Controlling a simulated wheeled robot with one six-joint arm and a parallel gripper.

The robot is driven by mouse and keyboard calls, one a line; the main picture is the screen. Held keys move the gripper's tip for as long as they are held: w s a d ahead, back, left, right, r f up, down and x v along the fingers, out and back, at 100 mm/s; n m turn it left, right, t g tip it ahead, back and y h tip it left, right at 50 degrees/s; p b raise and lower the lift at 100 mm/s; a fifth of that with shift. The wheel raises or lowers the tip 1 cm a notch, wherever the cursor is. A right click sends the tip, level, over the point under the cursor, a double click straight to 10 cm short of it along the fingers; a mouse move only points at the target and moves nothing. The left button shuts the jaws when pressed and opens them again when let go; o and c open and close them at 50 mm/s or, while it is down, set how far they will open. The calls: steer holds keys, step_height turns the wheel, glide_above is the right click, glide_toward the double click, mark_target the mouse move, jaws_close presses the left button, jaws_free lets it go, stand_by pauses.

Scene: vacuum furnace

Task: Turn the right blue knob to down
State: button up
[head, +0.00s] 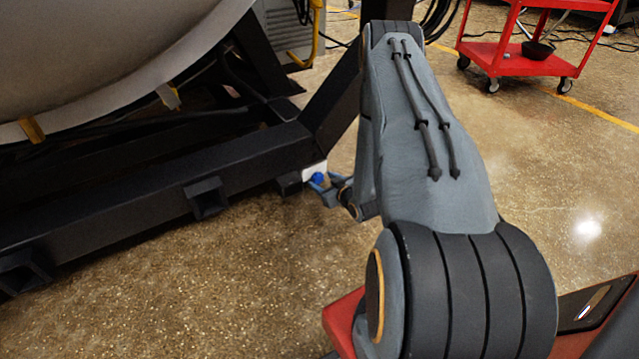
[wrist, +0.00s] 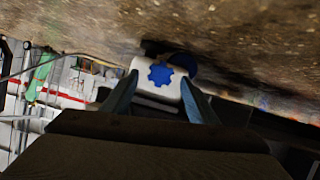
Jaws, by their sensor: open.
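A blue knob with a lobed rim (wrist: 160,75) sits on the face of a white box (wrist: 143,68). In the head view the blue knob (head: 318,177) shows small, on the white box (head: 314,168) at the end of the black frame's lower beam. My gripper (wrist: 159,84) is open, with one blue-grey finger on each side of the knob in the wrist view. I cannot tell whether the fingers touch it. In the head view my gripper (head: 325,188) is at the knob, partly hidden by my arm. A second round dark-blue shape (wrist: 184,63) shows behind the white box.
The black steel frame (head: 150,190) with stub feet runs along the left under a large grey furnace vessel (head: 90,50). A red cart (head: 510,58) stands at the back right. The speckled floor (head: 200,300) in front is clear. The wrist view has the floor at the top.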

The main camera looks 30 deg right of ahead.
steer(key=shift+b+x, duration=0.55)
steer(key=shift+x, duration=0.8)
steer(key=c, duration=1.1)
steer(key=shift+o, duration=0.2)
steer(key=shift+s+d+r+m+y+p, duration=0.15)
steer(key=shift+m+y+p, duration=0.15)
steer(key=shift+m+p, duration=0.5)
steer(key=shift+m+y+p, duration=0.7)
steer(key=shift+m+p, duration=0.1)
steer(key=shift+p, duration=0.15)
steer(key=o, duration=1.1)
steer(key=shift+d, duration=0.1)
steer(key=shift+c, duration=0.2)
